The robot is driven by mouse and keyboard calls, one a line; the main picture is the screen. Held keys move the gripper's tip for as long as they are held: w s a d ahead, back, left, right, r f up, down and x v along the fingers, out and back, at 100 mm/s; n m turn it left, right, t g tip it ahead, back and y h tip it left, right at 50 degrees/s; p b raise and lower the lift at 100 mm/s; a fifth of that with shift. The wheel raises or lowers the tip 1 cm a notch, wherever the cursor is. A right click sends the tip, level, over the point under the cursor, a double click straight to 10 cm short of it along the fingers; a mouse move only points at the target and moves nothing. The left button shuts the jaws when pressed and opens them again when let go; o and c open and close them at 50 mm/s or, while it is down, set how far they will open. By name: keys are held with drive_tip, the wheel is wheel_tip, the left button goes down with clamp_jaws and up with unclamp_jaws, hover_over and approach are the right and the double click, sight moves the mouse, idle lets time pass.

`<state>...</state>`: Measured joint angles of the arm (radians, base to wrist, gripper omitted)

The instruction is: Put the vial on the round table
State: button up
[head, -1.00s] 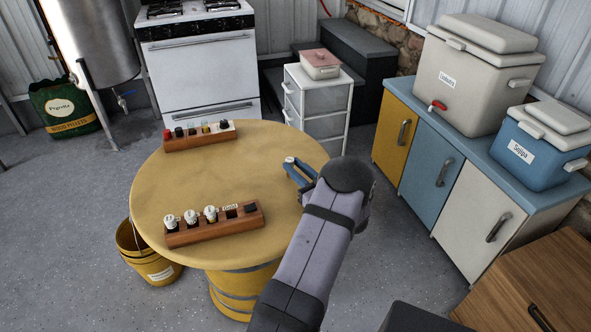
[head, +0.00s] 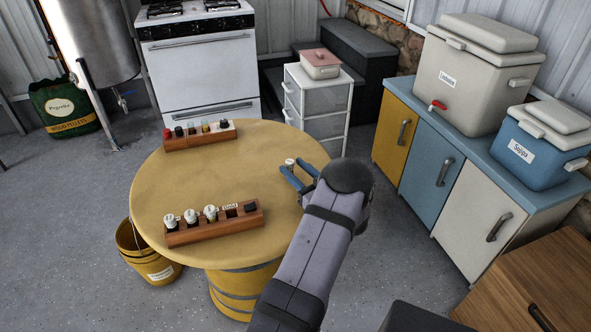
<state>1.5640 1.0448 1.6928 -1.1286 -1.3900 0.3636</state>
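A vial with a pale cap (head: 290,162) is at the right part of the round table (head: 230,180), between the blue fingertips of my gripper (head: 290,165). The fingers are apart, with one on each side of it. The vial looks upright, and only its top shows clearly. Whether its base touches the tabletop is hard to see from here.
A wooden rack (head: 215,226) with several white-capped vials and a dark one stands at the table's front. Another rack (head: 200,136) with several coloured vials stands at the back. The table's middle is clear. A yellow bucket (head: 160,268) is on the floor at left.

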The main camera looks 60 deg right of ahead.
drive_tip(key=shift+o, duration=0.4)
drive_tip(key=b+v, duration=0.1)
drive_tip(key=v, duration=1.1)
drive_tip(key=shift+r, duration=0.15)
drive_tip(key=w+d+r+h+p, duration=0.1)
drive_tip(key=w+d+r+h, duration=0.1)
drive_tip(key=d+r, duration=0.15)
drive_tip(key=r+m+g+h+p, duration=0.1)
drive_tip(key=m+g+h+p, duration=0.4)
drive_tip(key=m+g, duration=0.4)
hover_over(290, 170)
drive_tip(key=d, duration=0.1)
drive_tip(key=a+f+g, duration=0.1)
drive_tip(key=a, duration=0.1)
drive_tip(key=a+f+m+g+y, duration=0.1)
drive_tip(key=a+g, duration=0.1)
drive_tip(key=a+f+g+p, duration=0.1)
drive_tip(key=a+f, duration=0.1)
drive_tip(key=shift+m+g+y, duration=0.3)
drive_tip(key=shift+a+f, duration=0.25)
drive_tip(key=shift+a, duration=0.1)
drive_tip(key=shift+s+p+x, duration=0.15)
drive_tip(key=shift+p+x, duration=0.25)
drive_tip(key=shift+x, duration=1.45)
drive_tip(key=shift+s+p+x, duration=0.15)
drive_tip(key=shift+p+x, duration=0.2)
drive_tip(key=shift+x, duration=1.5)
